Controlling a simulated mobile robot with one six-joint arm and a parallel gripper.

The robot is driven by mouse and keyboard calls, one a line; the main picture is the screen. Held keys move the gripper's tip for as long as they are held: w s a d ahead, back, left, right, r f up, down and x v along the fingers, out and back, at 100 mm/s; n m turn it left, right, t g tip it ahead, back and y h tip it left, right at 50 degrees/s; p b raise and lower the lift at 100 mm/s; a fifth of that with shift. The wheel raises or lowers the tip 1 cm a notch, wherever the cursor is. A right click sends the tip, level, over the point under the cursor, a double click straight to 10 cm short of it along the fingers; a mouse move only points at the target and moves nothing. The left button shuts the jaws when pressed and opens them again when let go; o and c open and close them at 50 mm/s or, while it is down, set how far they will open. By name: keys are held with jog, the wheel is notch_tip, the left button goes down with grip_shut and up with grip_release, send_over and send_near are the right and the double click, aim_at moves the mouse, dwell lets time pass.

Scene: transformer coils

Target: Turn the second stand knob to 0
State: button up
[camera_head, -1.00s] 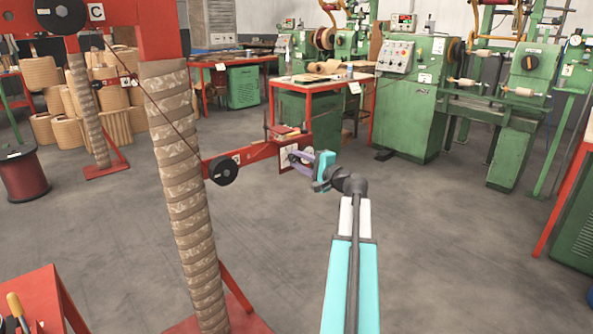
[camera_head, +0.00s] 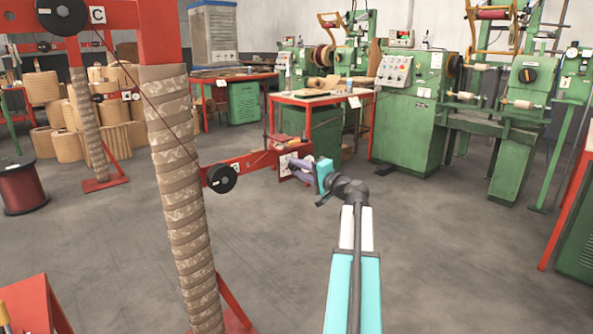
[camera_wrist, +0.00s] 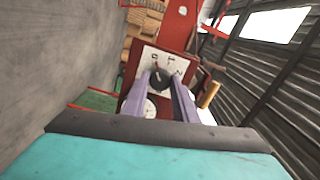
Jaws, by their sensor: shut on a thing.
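The dark stand knob (camera_wrist: 160,78) sits on a white dial plate (camera_wrist: 148,66) in the wrist view. Marks are printed around the plate's edge, small and tilted; one looks like 1 and one like 2. My gripper (camera_wrist: 162,84) has its two purple fingers shut on the knob, one on each side. The knob's pointer direction is hard to read. In the head view my gripper (camera_head: 302,169) reaches the white plate (camera_head: 286,163) at the end of the red stand arm (camera_head: 245,165). There the fingers hide the knob.
A wrapped post (camera_head: 178,190) stands left of my arm, with a black spool (camera_head: 222,178) on the red arm. A red table (camera_head: 310,98) and green machines (camera_head: 410,125) stand behind.

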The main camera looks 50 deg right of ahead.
jog(key=o, duration=1)
jog(key=shift+w, duration=0.1)
jog(key=s+p, duration=0.1)
jog(key=s, duration=0.8)
jog(key=s+a+p, duration=0.1)
jog(key=s, duration=0.4)
jog(key=shift+p, duration=0.35)
jog(key=shift+w, duration=0.1)
